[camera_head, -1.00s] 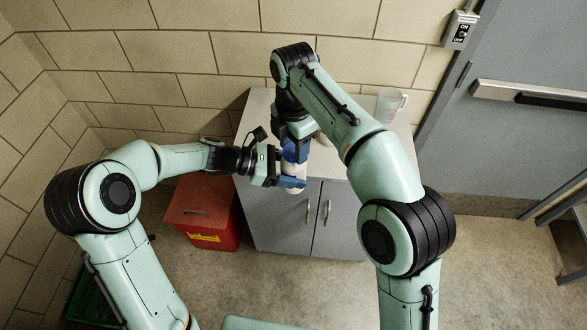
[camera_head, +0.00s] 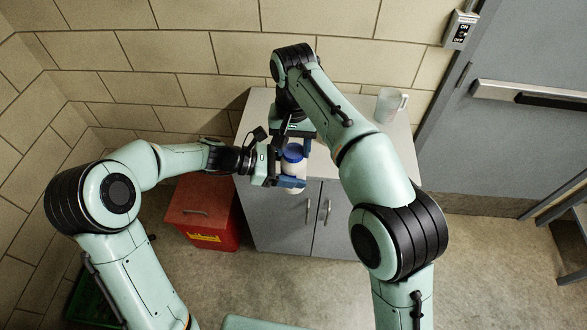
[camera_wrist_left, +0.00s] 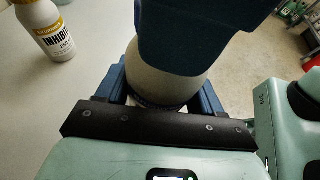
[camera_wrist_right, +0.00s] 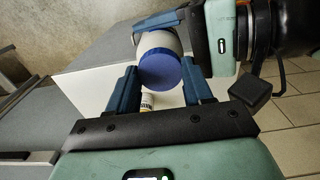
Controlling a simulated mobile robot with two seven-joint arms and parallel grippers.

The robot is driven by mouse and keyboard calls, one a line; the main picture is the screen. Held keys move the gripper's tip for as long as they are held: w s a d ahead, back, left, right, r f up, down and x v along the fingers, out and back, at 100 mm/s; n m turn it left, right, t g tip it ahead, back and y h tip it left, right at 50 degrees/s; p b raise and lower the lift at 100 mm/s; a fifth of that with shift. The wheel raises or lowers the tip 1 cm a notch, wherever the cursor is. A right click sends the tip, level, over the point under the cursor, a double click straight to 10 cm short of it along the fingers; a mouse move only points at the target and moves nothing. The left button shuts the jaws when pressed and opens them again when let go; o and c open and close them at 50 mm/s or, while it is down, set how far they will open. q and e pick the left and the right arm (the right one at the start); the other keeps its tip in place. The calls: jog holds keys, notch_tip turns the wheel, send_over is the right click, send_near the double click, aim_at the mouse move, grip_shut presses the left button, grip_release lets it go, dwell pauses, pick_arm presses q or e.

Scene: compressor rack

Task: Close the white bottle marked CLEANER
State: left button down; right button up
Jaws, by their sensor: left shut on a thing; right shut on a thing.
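The white bottle (camera_head: 293,175) is upright in front of the cabinet's front edge; its lettering is out of sight. My left gripper (camera_head: 285,180) is shut around its body from the left; the bottle also shows in the left wrist view (camera_wrist_left: 165,80). A blue cap (camera_head: 293,152) sits on top of the bottle. My right gripper (camera_head: 296,147) reaches down from above and is shut on the cap. In the right wrist view the round cap (camera_wrist_right: 161,70) lies between the two fingertips. A right finger hides part of the bottle in the left wrist view.
A white INHIBITOR bottle (camera_wrist_left: 48,30) with a yellow band stands on the counter. A clear pitcher (camera_head: 389,105) stands at the counter's back right. A red bin (camera_head: 202,212) is left of the grey cabinet (camera_head: 280,215). The counter's right side (camera_head: 395,140) is clear.

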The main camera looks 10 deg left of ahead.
jog(key=m, duration=1.4)
jog(key=o, duration=1.2)
jog(key=shift+o, duration=0.2)
jog(key=shift+r, duration=3.7)
jog(key=shift+w, duration=0.1)
